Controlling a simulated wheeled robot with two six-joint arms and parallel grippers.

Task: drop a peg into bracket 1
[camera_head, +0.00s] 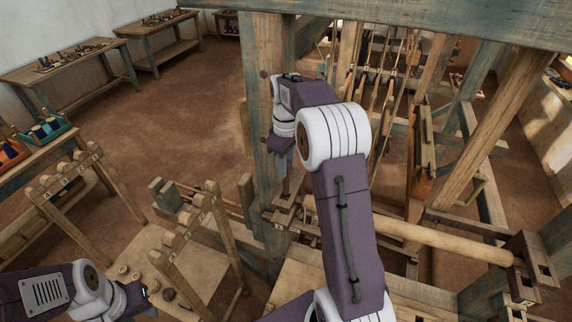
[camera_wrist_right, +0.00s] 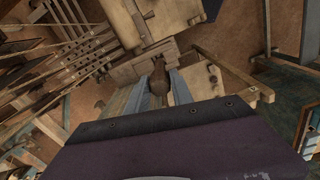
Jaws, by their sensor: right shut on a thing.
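My right gripper (camera_head: 283,172) reaches down beside the post, just above a wooden bracket (camera_head: 284,215) at the near end of the loom's roller. In the right wrist view its two grey fingers (camera_wrist_right: 158,92) are shut on a brown wooden peg (camera_wrist_right: 158,78). The peg's lower end points at the wooden block beneath; I cannot tell whether it touches the bracket. The arm covers part of the bracket, and any number on it is too small to read. My left gripper (camera_head: 143,297) is at the lower left, its fingers too unclear to judge.
A thick post (camera_head: 262,110) stands right behind my right gripper. The wooden roller (camera_head: 440,240) runs right to another bracket (camera_head: 525,262). A low bench (camera_head: 150,250) with several small round wooden pieces stands at lower left, under peg racks (camera_head: 190,232). Open floor lies behind left.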

